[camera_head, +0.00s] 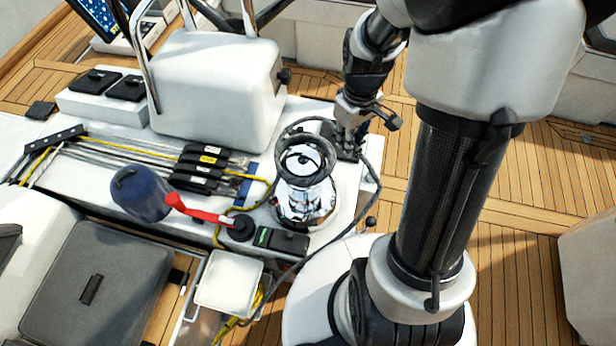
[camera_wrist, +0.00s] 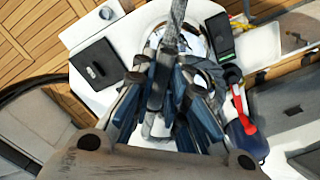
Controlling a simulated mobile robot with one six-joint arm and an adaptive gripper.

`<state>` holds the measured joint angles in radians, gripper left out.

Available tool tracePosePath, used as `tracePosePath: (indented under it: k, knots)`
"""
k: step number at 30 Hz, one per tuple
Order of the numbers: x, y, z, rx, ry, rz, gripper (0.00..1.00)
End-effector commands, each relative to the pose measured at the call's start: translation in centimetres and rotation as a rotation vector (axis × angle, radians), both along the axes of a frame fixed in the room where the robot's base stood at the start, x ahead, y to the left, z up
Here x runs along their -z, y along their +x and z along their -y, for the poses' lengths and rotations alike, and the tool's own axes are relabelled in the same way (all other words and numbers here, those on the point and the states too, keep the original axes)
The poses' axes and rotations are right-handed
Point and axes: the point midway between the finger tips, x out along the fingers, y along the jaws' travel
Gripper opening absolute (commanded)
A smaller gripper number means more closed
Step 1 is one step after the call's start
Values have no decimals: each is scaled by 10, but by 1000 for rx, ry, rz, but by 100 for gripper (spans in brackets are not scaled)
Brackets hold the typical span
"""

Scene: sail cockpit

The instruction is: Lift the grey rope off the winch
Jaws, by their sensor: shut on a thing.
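The chrome winch (camera_head: 308,203), with a dark ringed top, stands on the white cockpit top in the middle of the head view. Part of it shows behind my fingers in the wrist view (camera_wrist: 205,48). The grey rope (camera_head: 377,180) arcs behind the winch and down its right side toward the front. Whether it still wraps the drum is unclear. My gripper (camera_head: 347,143) is just behind and right of the winch top. In the wrist view, its fingers (camera_wrist: 166,92) are shut on the grey rope (camera_wrist: 174,28), which runs upward from between them. The fingertips are partly hidden.
A red-armed winch handle (camera_head: 198,211) and a blue holder (camera_head: 140,194) lie left of the winch. A black box with a green strip (camera_head: 281,241) sits in front. Black rope clutches (camera_head: 208,168) are left, a white pedestal (camera_head: 215,80) behind, and a white bin (camera_head: 228,281) below.

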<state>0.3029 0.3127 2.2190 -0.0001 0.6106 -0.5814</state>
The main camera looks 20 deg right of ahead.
Motion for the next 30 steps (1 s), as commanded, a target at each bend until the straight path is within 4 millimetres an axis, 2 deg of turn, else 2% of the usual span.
tracePosePath:
  k: [1, 3, 14, 27, 30]
  knots:
    - [-9, 0, 0, 0, -1, 1, 0]
    - [-13, 0, 0, 0, 0, 2, 0]
    - [-13, 0, 0, 0, -1, 1, 0]
    - [-53, 1, 0, 0, -1, 1, 0]
    - [-55, 0, 0, 0, -1, 1, 0]
